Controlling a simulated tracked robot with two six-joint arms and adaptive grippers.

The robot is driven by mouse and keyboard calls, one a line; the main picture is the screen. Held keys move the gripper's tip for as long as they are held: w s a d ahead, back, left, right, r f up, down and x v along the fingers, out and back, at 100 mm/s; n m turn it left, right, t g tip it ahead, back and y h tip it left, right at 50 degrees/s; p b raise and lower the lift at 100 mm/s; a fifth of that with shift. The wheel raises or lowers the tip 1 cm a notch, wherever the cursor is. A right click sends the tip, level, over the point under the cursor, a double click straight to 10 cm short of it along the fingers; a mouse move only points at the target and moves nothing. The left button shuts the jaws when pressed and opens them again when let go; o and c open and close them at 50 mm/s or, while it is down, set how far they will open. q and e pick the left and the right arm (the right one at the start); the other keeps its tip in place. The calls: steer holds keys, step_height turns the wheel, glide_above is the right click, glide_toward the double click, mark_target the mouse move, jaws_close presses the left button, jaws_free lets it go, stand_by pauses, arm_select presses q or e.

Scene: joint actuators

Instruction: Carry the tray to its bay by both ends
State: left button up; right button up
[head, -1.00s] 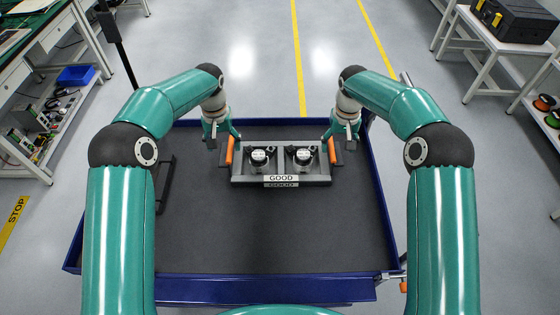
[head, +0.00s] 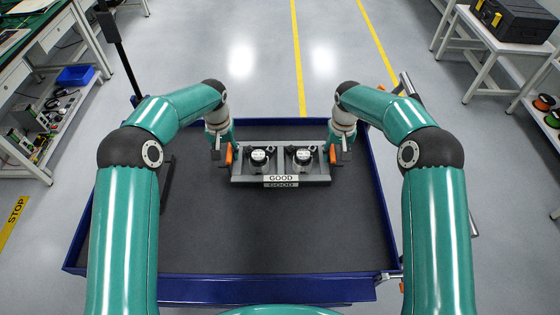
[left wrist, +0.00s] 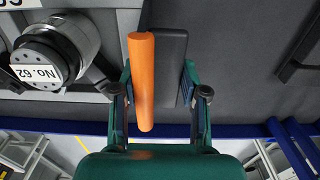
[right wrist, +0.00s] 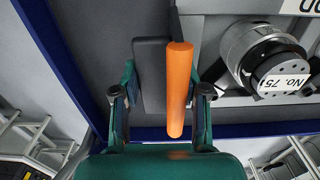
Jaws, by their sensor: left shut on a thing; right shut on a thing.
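The grey tray (head: 318,180) sits on the dark bed, with a GOOD label on its front and a second GOOD label directly below. It carries two round actuators (head: 258,158) (head: 305,157), marked No. 62 (left wrist: 55,56) and No. 75 (right wrist: 272,67) in the wrist views. My left gripper (head: 222,150) is shut on the left handle (left wrist: 143,85). My right gripper (head: 340,152) is shut on the right handle (right wrist: 179,90). The tray looks level; contact with the bed beneath is hidden.
The bed has a blue rim (head: 376,200) and a bare dark mat (head: 270,235) in front of the tray. A black frame (head: 167,185) stands on the mat at left, partly behind my left arm. Benches (head: 45,110) and shelves lie beyond the bed.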

arm_select(q)
steer(key=shift+a, duration=0.2)
jaws_close()
arm_select(e)
steer(key=shift+d, duration=0.2)
jaws_close()
arm_select(q)
steer(key=shift+r, duration=0.2)
arm_select(e)
steer(key=shift+w+r, duration=0.1)
steer(key=shift+r, duration=0.1)
